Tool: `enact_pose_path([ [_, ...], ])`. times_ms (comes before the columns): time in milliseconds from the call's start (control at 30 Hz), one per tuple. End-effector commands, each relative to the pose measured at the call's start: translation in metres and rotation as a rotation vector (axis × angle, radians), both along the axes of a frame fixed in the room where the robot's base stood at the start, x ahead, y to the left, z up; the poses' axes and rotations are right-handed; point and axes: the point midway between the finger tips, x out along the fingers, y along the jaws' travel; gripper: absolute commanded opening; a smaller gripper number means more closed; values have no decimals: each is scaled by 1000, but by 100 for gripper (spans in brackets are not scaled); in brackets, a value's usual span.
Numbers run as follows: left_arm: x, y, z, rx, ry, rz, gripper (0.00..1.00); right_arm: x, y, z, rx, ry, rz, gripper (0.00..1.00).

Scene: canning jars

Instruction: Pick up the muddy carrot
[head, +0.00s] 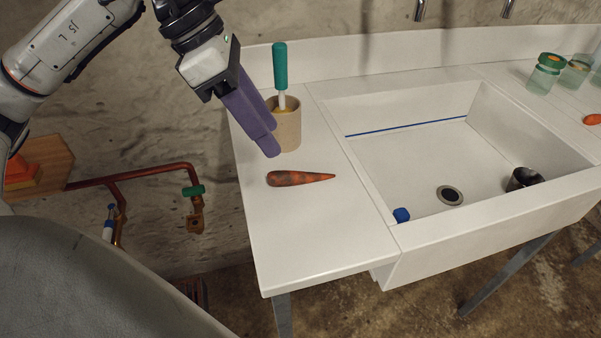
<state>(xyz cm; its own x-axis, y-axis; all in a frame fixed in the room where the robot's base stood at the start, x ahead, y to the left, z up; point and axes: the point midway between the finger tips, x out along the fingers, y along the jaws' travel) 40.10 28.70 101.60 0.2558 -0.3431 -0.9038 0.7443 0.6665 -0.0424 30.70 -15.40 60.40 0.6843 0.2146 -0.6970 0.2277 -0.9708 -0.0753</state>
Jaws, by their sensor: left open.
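The muddy carrot (298,178) lies on the white counter left of the sink, orange with dark brown patches. Its thick end is to the left and its tip points right. My left gripper (272,148) has purple fingers and comes down from the upper left. Its fingertips are just above and left of the carrot in the picture, apart from it, with nothing seen between them. The fingers overlap in this view, so the gap between them is hard to see. My right gripper is not in view.
A beige pot (288,128) holding a green-handled brush (280,68) stands right behind the fingers. The sink (400,150) holds a blue item (401,215) and a dark cup (522,179). Glass jars (545,74) and a clean carrot (592,119) are at far right. The counter's front left is clear.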

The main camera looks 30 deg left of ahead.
Motion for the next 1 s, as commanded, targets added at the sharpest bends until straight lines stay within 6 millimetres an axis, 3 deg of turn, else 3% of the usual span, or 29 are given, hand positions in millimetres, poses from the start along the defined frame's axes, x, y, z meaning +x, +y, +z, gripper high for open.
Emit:
enact_pose_path([
  [133,-1,10,-17,70,4,8,42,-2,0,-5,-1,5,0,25],
  [800,22,-12,-93,63,3,8,42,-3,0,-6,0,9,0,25],
  [1000,24,-14,-99,63,2,7,42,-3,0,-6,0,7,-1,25],
])
